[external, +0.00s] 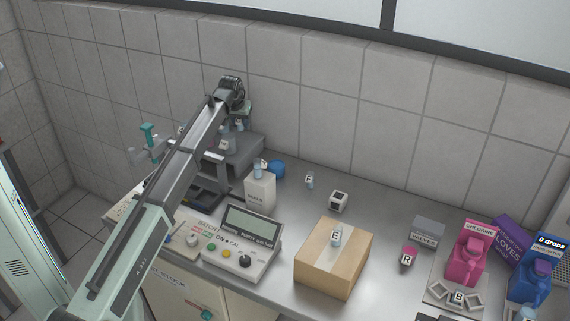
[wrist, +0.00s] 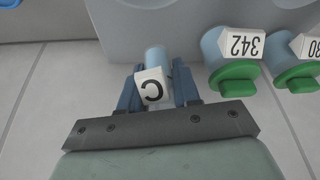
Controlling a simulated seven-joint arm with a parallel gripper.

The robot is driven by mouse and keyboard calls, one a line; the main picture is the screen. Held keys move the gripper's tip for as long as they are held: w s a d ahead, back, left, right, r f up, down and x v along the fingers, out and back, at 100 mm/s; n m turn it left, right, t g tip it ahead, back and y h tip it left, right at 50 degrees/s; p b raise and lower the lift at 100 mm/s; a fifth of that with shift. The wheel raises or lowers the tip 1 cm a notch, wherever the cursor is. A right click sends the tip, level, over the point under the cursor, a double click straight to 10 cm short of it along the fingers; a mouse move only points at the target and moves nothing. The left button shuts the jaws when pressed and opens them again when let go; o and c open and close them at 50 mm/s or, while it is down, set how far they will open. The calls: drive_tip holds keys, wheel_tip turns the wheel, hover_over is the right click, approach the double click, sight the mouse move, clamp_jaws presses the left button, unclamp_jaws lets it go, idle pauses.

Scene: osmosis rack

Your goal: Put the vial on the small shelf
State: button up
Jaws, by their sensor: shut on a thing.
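My gripper (wrist: 157,90) is shut on a small pale blue vial (wrist: 152,60) with a white label reading C. The vial sits between its two blue fingers. In the external view, my gripper (external: 239,116) is at the back left, above a raised grey shelf-like block (external: 245,150). The held vial is small and partly hidden there. The wrist view shows a grey surface (wrist: 260,15) with rounded recesses close beyond the vial. I cannot tell whether the vial touches it, or which surface is the small shelf.
Two green-capped containers, one labelled 342 (wrist: 235,60), stand right of my gripper. Tiled wall lies close behind.

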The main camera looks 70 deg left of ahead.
sight(237, 125)
drive_tip(key=shift+f, duration=1.6)
drive_tip(key=shift+f, duration=0.15)
drive_tip(key=o, duration=1)
drive_tip(key=v, duration=1.2)
